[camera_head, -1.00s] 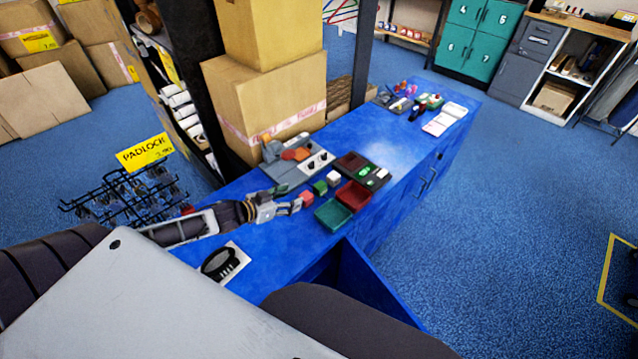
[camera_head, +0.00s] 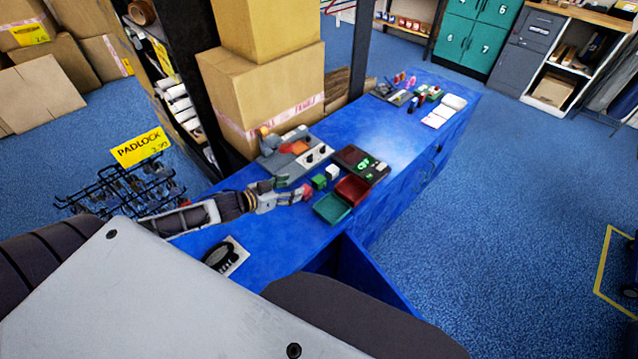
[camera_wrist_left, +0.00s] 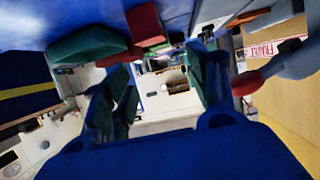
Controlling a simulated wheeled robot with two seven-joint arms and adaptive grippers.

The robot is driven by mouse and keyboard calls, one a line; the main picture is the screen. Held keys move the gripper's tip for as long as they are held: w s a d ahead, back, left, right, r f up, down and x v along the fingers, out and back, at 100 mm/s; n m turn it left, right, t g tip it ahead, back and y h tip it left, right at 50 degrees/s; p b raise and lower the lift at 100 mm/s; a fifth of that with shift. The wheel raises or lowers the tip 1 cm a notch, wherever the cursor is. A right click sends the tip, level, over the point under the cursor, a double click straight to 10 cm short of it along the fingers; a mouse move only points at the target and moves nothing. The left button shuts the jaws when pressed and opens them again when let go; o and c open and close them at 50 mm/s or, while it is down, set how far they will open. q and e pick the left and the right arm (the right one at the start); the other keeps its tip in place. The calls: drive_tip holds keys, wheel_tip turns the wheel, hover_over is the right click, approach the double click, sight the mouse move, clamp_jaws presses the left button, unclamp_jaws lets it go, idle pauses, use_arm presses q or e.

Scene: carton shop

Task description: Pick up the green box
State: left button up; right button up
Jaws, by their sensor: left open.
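The green box (camera_head: 319,181) is a small cube on the blue counter, between a red cube (camera_head: 308,190) and a white cube (camera_head: 332,172). My left gripper (camera_head: 288,190) is open, low over the counter, just left of the red cube and a short way from the green box. In the left wrist view, its two dark fingers (camera_wrist_left: 160,95) stand apart with nothing clearly held between them. I cannot make out the green box for sure in that view. My right gripper is not in view.
A green tray (camera_head: 332,208) and a red tray (camera_head: 352,190) stand just right of the cubes. A grey device (camera_head: 290,150) and stacked cartons (camera_head: 262,95) are behind. A black brush-like item on a white card (camera_head: 222,256) lies nearer.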

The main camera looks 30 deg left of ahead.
sight(306, 187)
use_arm(q)
drive_tip(key=shift+w+d+f, duration=0.1)
drive_tip(key=shift+w+f, duration=0.1)
drive_tip(key=shift+w, duration=0.2)
drive_tip(key=shift+w+d+f, duration=0.1)
drive_tip(key=shift+w+d, duration=0.1)
drive_tip(key=shift+w, duration=0.15)
drive_tip(key=shift+w+f, duration=0.1)
drive_tip(key=shift+w, duration=0.05)
drive_tip(key=shift+w+d+f+b, duration=0.15)
drive_tip(key=shift+w+b, duration=0.15)
drive_tip(key=shift+w, duration=0.05)
drive_tip(key=shift+x, duration=1.25)
drive_tip(key=shift+b+x, duration=0.3)
drive_tip(key=shift+x, duration=0.45)
drive_tip(key=shift+w+d+f, duration=0.15)
drive_tip(key=shift+w, duration=0.1)
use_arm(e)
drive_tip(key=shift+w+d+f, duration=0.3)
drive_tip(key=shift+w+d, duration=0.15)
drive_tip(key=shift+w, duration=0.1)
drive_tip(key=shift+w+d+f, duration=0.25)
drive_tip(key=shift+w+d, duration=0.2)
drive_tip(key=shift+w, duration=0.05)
use_arm(q)
drive_tip(key=shift+w, duration=0.15)
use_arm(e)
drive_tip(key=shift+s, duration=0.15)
